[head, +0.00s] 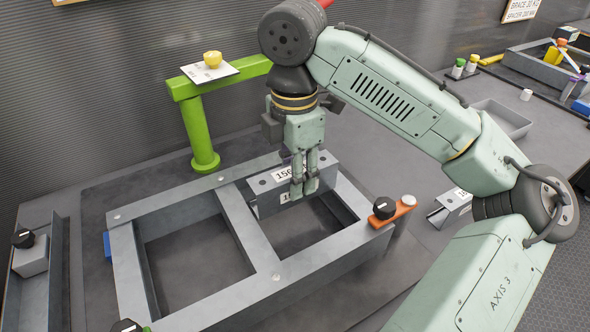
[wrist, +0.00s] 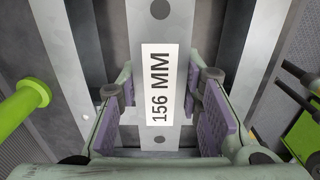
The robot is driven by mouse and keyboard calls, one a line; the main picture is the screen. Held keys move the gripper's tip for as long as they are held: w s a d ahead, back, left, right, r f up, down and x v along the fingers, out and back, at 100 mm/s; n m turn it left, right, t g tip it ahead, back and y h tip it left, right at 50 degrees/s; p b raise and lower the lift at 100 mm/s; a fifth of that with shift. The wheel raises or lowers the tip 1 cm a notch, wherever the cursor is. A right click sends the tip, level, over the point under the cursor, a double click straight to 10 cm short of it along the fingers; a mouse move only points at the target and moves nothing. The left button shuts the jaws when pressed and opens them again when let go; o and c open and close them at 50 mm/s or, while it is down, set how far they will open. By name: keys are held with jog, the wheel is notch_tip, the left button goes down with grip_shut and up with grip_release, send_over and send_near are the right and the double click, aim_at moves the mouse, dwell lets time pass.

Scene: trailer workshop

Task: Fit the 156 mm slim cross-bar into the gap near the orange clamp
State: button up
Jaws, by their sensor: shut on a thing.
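The slim cross-bar (head: 263,187) is a grey bar with a white 156 label; the wrist view shows the bar (wrist: 160,28) with "156 MM" along it. My gripper (head: 305,188) is shut on the bar, its purple pads (wrist: 214,118) on either side. The bar is at the far part of the right-hand opening of the grey frame (head: 240,226), between the divider and right rail. I cannot tell whether it hovers over the frame or rests in it. The orange clamp (head: 393,213) with a black knob sits at the frame's right corner.
A green post with an arm (head: 202,135) stands behind the frame, carrying a card and a yellow object. Another labelled grey piece (head: 452,205) lies right of the clamp. A grey tray (head: 502,118) is at the back right. The left-hand opening is empty.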

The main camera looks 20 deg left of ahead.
jog(key=shift+f+b, duration=2)
jog(key=shift+f, duration=2.1)
jog(key=o, duration=1.3)
jog(key=shift+r, duration=0.1)
notch_tip(320, 180, up, 12)
